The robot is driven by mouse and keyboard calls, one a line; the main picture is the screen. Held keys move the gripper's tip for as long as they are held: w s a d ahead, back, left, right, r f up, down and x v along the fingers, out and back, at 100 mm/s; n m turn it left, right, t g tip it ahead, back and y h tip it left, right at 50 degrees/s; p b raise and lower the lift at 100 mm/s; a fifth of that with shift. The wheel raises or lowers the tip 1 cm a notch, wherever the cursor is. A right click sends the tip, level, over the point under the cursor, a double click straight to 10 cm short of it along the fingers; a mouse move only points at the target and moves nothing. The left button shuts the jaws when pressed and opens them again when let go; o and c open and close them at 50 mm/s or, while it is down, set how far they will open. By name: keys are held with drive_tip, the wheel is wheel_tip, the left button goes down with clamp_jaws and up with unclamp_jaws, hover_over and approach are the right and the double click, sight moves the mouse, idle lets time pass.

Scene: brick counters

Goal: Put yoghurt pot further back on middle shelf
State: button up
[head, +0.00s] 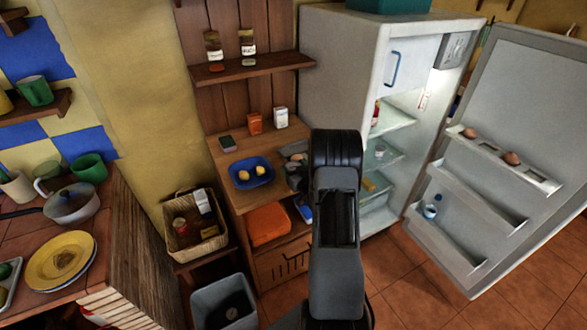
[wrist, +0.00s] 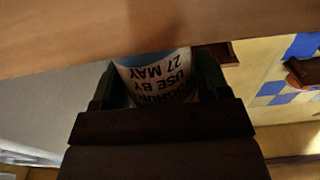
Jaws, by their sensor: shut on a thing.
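My gripper (wrist: 153,80) is shut on the yoghurt pot (wrist: 158,78) in the wrist view, one dark finger on each side. The pot has a white label with dark print, upside down in this view, reading "USE BY 27 MAY", and a blue band at its far edge. In the head view my arm stands in front of the dresser and fridge, and I cannot make out the pot. The open fridge (head: 340,55) has several shelves; the middle shelf (head: 392,161) is partly hidden by my arm. A small pale item (head: 380,150) stands there.
The fridge door (head: 500,150) stands wide open at right, with eggs and a bottle (head: 432,207). Left of my arm, a wooden dresser holds a blue dish (head: 251,172) and boxes (head: 254,123). A basket (head: 196,226) and grey bin (head: 224,303) stand lower left.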

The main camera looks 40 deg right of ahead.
drive_tip(key=shift+f, duration=0.15)
drive_tip(key=o, duration=1)
